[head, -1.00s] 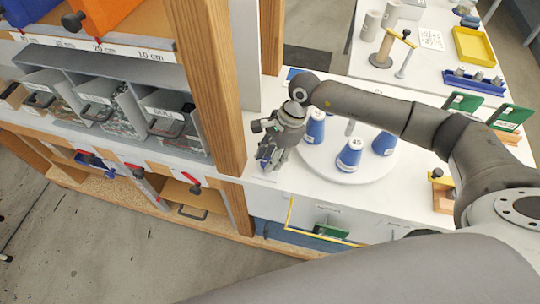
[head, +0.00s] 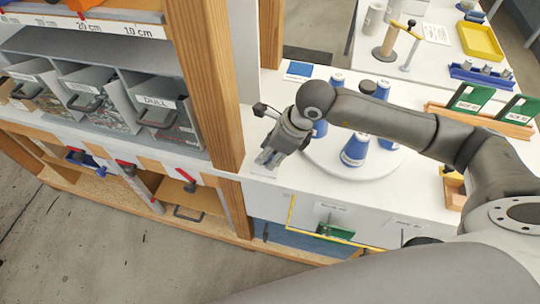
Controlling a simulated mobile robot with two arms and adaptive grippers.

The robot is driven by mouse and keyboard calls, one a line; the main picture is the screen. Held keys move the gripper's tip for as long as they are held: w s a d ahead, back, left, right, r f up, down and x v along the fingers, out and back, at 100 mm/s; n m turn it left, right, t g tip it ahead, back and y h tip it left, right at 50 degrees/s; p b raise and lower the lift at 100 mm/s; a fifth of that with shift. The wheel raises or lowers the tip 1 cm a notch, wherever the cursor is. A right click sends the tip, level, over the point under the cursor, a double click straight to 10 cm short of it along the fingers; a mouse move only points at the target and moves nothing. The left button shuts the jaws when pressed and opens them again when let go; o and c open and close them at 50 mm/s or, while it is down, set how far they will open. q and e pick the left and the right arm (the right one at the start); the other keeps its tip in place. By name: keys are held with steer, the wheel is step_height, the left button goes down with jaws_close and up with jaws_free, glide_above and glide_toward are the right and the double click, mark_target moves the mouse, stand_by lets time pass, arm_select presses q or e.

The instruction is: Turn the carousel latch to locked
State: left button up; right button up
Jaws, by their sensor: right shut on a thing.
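A dark knob on a short rod (head: 261,109) sticks out to the left behind the gripper. I cannot tell whether this is the latch handle. The latch's setting is not readable. My left gripper is not in view.
A wooden post (head: 205,85) and a shelf of grey bins (head: 95,95) stand close on the left. Behind are a yellow tray (head: 480,41) and a blue rack (head: 482,76). Green cards (head: 472,98) stand at the right. A blue-and-white label (head: 299,70) lies behind the gripper.

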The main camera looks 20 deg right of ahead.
steer(key=m+b, duration=0.2)
steer(key=m+t+h+b, duration=0.1)
steer(key=m+b, duration=0.1)
steer(key=shift+s+a+f, duration=0.15)
steer(key=shift+a+f, duration=0.05)
steer(key=shift+a+r+m+t+h+b, duration=0.15)
steer(key=shift+m+h+b, duration=0.4)
steer(key=shift+m, duration=0.55)
steer(key=shift+d+r+m+t+h+b, duration=0.15)
steer(key=shift+m+h+b, duration=0.2)
steer(key=shift+m+b, duration=0.6)
steer(key=shift+a+m, duration=0.1)
steer(key=shift+m, duration=0.25)
steer(key=shift+f, duration=0.1)
steer(key=o, duration=1)
steer(key=a+v, duration=0.1)
steer(key=v, duration=1.1)
steer(key=shift+d, duration=0.4)
